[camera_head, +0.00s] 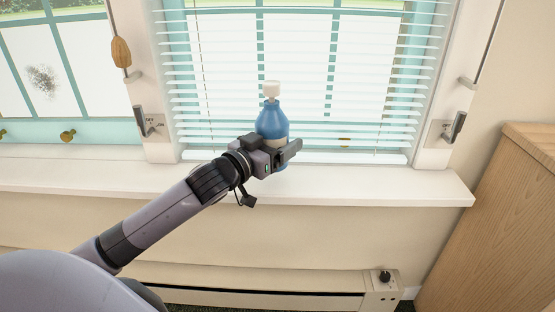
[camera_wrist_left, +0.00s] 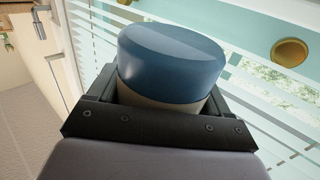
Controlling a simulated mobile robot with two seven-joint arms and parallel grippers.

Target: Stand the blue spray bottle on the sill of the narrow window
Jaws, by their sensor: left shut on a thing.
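The blue spray bottle (camera_head: 271,122) has a white nozzle top and a pale band, and is upright in the head view. My left gripper (camera_head: 280,155) is shut around its lower body, at the pale band. In the left wrist view the bottle's blue end (camera_wrist_left: 172,62) sits between the dark jaws (camera_wrist_left: 160,115). The white sill (camera_head: 350,183) runs below the window with lowered blinds (camera_head: 350,90). The bottle overlaps the sill's back part in the picture; I cannot tell whether its base touches the sill. My right gripper is not in view.
A wooden cabinet (camera_head: 510,210) stands at the right, close to the sill's end. A baseboard heater (camera_head: 310,290) runs below the sill. Dark window latches (camera_head: 150,122) and a wooden cord pull (camera_head: 121,52) are at the window's left side. The sill looks bare on both sides.

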